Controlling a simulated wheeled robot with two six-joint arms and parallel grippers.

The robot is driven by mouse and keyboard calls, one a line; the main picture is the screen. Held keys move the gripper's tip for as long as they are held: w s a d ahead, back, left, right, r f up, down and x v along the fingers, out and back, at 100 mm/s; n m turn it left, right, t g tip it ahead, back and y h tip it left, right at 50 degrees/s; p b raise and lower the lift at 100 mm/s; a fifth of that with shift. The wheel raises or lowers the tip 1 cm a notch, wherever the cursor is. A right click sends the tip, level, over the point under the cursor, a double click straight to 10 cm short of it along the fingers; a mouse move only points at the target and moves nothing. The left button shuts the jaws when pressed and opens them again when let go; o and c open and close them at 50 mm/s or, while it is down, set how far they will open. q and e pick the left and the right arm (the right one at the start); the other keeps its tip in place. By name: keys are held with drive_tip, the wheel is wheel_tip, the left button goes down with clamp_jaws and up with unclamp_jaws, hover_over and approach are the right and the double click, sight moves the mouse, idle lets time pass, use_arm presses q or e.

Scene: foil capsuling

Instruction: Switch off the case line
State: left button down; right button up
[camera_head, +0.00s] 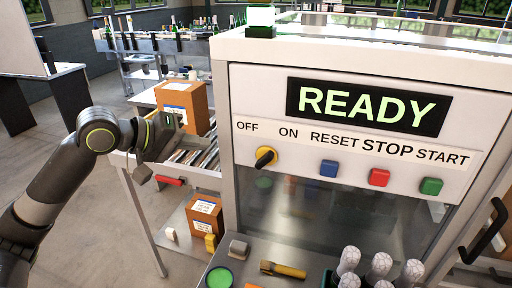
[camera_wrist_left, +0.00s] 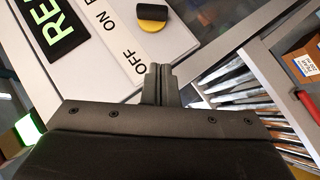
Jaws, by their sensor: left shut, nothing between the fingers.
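The rotary switch (camera_head: 265,156), a yellow disc with a black handle, sits on the white panel below the OFF and ON labels. Its handle lies slanted, upper right to lower left; I cannot tell which label it points to. It also shows at the top of the left wrist view (camera_wrist_left: 154,24). The display (camera_head: 367,106) above reads READY in green. My left gripper (camera_head: 203,143) is shut and empty, left of the panel and apart from the switch. In the left wrist view its fingertips (camera_wrist_left: 160,68) are near the OFF label. My right gripper is not in view.
Blue (camera_head: 329,168), red (camera_head: 378,177) and green (camera_head: 431,186) buttons are right of the switch. A green lamp (camera_head: 261,20) glows on top. A carton (camera_head: 182,106) stands on the roller conveyor behind my left gripper. Foil-topped bottles (camera_head: 380,265) stand at the front.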

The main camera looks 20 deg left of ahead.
use_arm(q)
drive_tip(key=shift+s+a+r, duration=0.15)
drive_tip(key=shift+s, duration=0.05)
drive_tip(key=p, duration=0.3)
approach(258, 160)
drive_tip(key=w, duration=0.4)
drive_tip(key=shift+d+f, duration=0.3)
drive_tip(key=shift+d, duration=0.2)
drive_tip(key=shift+d+f, duration=0.25)
drive_tip(key=shift+d, duration=0.2)
drive_tip(key=shift+s+d+f+p, duration=0.1)
drive_tip(key=shift+d+f+p, duration=0.3)
drive_tip(key=shift+d+f, duration=0.3)
